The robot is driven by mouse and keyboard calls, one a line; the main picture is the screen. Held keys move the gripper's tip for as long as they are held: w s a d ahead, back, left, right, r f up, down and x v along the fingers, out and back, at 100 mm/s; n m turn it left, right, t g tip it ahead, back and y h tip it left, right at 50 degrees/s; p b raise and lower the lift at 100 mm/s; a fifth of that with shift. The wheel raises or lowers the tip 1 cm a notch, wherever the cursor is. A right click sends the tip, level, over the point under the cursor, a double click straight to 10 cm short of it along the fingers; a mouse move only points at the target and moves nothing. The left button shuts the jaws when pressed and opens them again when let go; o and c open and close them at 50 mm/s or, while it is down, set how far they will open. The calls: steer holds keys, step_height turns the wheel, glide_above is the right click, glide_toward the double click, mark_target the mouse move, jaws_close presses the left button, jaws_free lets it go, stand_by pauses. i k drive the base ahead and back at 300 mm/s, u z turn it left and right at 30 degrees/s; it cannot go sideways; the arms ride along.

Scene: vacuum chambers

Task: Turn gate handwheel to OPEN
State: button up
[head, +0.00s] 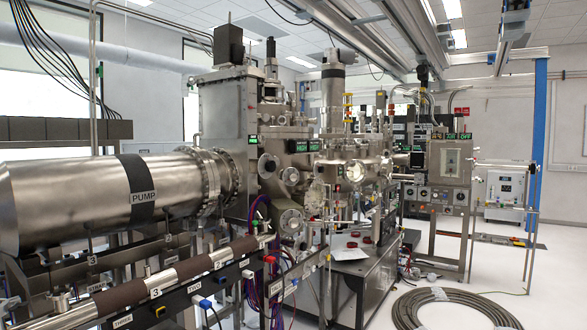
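A tall flat metal housing (227,108) stands behind the large pump cylinder, with a black block (228,45) on its top. A small lit green tag (254,140) is at its right edge. Several round metal discs or flanges sit right of it, among them one at the upper chamber (268,165) and a lower one (291,221). I cannot tell which of these, if any, is the gate handwheel, nor its turned position. My gripper is not in view.
A steel cylinder marked PUMP (75,200) fills the left. A labelled rail (190,266) with cables crosses the front left. A coiled hose (455,308) lies on the floor at front right. A control cabinet (449,165) stands at right. White floor is open around the coil.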

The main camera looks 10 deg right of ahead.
mark_target(270, 165)
steer(key=u, duration=0.15)
steer(key=i, duration=0.9)
steer(key=z, duration=0.15)
steer(key=k, duration=0.9)
steer(key=u, duration=0.2)
steer(key=i, duration=0.7)
steer(key=z, duration=0.05)
